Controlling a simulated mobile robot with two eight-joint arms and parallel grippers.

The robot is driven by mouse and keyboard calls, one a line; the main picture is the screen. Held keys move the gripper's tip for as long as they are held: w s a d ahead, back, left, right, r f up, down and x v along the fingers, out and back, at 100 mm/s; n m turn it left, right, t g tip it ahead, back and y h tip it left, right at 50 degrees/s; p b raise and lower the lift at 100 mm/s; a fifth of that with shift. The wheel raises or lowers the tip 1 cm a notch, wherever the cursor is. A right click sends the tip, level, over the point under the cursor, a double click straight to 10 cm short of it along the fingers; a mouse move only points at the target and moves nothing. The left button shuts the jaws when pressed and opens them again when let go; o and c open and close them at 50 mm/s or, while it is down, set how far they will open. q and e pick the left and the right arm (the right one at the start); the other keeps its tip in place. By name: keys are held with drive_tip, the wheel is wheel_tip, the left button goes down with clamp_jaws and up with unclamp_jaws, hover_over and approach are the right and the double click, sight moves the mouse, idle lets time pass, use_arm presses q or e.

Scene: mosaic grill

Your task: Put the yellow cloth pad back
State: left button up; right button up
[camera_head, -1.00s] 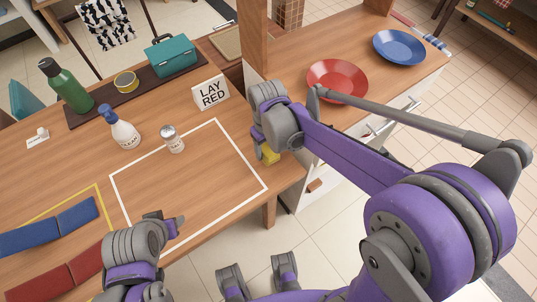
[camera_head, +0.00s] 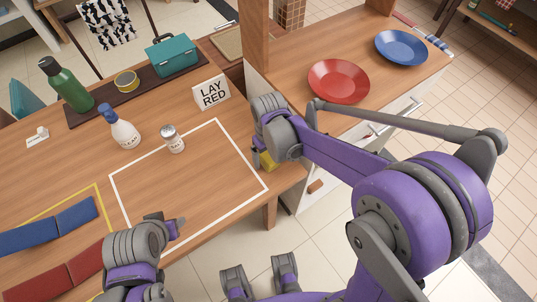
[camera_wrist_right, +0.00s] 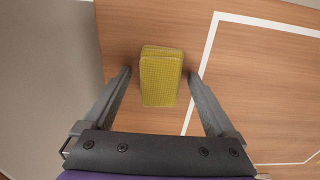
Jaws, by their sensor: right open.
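The yellow cloth pad (camera_head: 267,161) lies at the right end of the wooden table, just outside the white outline, partly hidden by my right gripper (camera_head: 261,148) in the head view. In the right wrist view the pad (camera_wrist_right: 160,78) is a ribbed yellow block on the wood. My right gripper (camera_wrist_right: 160,73) is open, with one finger on each side of the pad as seen from the wrist and a gap at both sides. I cannot tell how far the fingertips are above the table. My left gripper (camera_head: 173,226) is low over the table's front; its jaws are unclear.
The white outline (camera_head: 189,139) holds a shaker (camera_head: 172,139) near its back edge. A bottle (camera_head: 123,132) and a "LAY RED" sign (camera_head: 212,92) stand nearby. Red (camera_head: 338,81) and blue (camera_head: 401,47) plates sit on the counter. Blue (camera_head: 50,225) and red (camera_head: 56,280) strips lie at left.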

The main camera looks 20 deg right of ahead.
drive_tip(key=shift+r, duration=0.1)
drive_tip(key=shift+r, duration=0.3)
wheel_tip(320, 180, up, 12)
drive_tip(key=p, duration=0.2)
drive_tip(key=s+d+f+m+t, duration=0.2)
drive_tip(key=s+d, duration=0.1)
drive_tip(key=s, duration=0.4)
drive_tip(key=s+d+f+m+t, duration=0.2)
drive_tip(key=s+d+t, duration=0.1)
drive_tip(key=s, duration=0.5)
drive_tip(key=shift+s+d+f, duration=0.2)
drive_tip(key=shift+d+f, duration=0.1)
drive_tip(key=shift+c, duration=0.2)
